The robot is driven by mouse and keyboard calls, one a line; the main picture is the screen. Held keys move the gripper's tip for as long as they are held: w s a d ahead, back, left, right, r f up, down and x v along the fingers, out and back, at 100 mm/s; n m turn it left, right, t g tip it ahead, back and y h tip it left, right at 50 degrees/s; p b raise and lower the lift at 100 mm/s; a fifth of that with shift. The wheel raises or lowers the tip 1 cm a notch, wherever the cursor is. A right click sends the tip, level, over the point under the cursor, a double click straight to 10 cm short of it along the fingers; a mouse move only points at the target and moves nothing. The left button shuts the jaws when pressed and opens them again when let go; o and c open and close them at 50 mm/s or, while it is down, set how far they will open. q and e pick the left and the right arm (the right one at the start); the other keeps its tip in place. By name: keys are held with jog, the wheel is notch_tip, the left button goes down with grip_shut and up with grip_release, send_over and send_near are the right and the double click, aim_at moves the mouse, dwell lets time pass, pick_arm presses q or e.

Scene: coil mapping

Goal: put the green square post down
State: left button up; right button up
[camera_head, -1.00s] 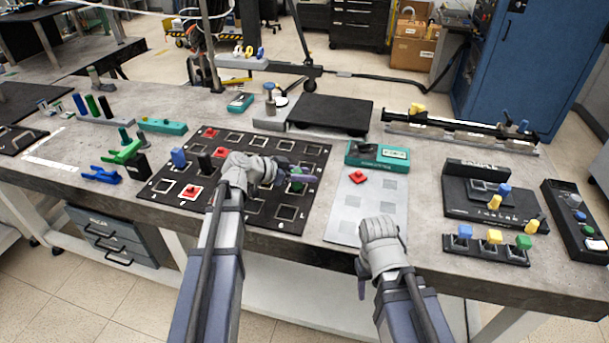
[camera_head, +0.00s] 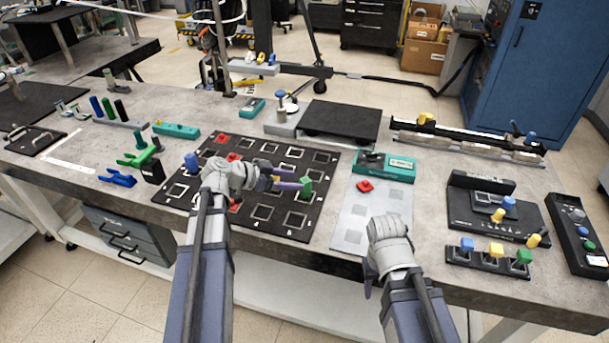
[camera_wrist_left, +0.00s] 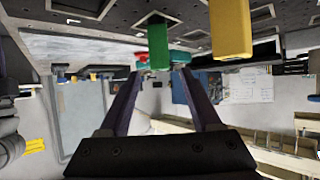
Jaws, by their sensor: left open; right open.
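The green square post (camera_head: 306,186) stands upright on the black board (camera_head: 284,225), near its right edge. In the left wrist view, which looks inverted, the green post (camera_wrist_left: 158,45) sits at a square socket of the board, beyond my fingertips. My left gripper (camera_head: 288,183) is open, its fingers pointing right toward the post. In the left wrist view its two fingers (camera_wrist_left: 162,78) are spread with nothing gripped between them. My right gripper (camera_head: 367,287) hangs in front of the grey plate, its fingers mostly hidden by its wrist.
A yellow post (camera_wrist_left: 230,30) stands beside the green one in the left wrist view. A blue post (camera_head: 191,162) and red pieces (camera_head: 222,139) are on the board. A grey plate (camera_head: 352,238) with a red piece (camera_head: 365,186) lies right of the board.

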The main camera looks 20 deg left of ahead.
pick_arm(q)
jog(key=shift+p+v, duration=0.55)
jog(key=shift+v, duration=1.2)
jog(key=shift+c, duration=0.3)
dwell(0.5)
